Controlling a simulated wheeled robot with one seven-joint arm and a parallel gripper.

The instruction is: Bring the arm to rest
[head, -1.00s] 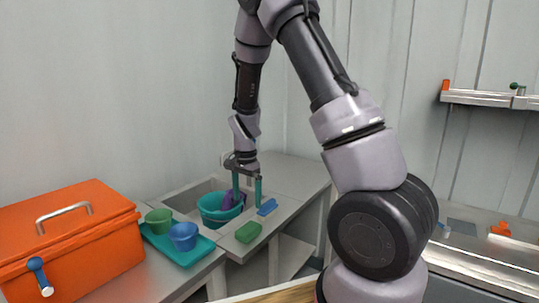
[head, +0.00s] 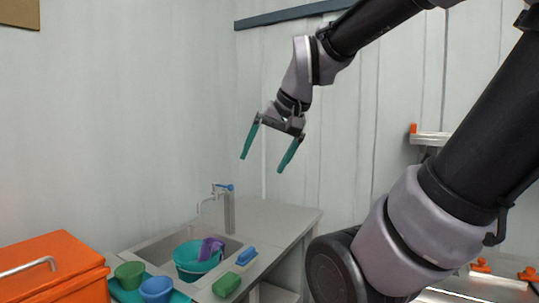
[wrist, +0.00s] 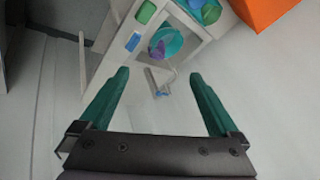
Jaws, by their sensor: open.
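My gripper (head: 268,150) is open and empty, raised high above the counter in front of the pale wall. Its two green fingers are spread apart and point down. In the wrist view my gripper (wrist: 157,100) also shows nothing between its fingers, with the sink area well beyond them. My arm is bent, with its upper part reaching in from the upper right of the head view.
A teal basin (head: 190,270) with a purple cloth (head: 210,248) stands in the sink. Beside it are a faucet (head: 229,210), a blue block (head: 246,256) and a green block (head: 227,285). Green (head: 130,274) and blue (head: 157,289) cups and an orange box (head: 50,270) are at left.

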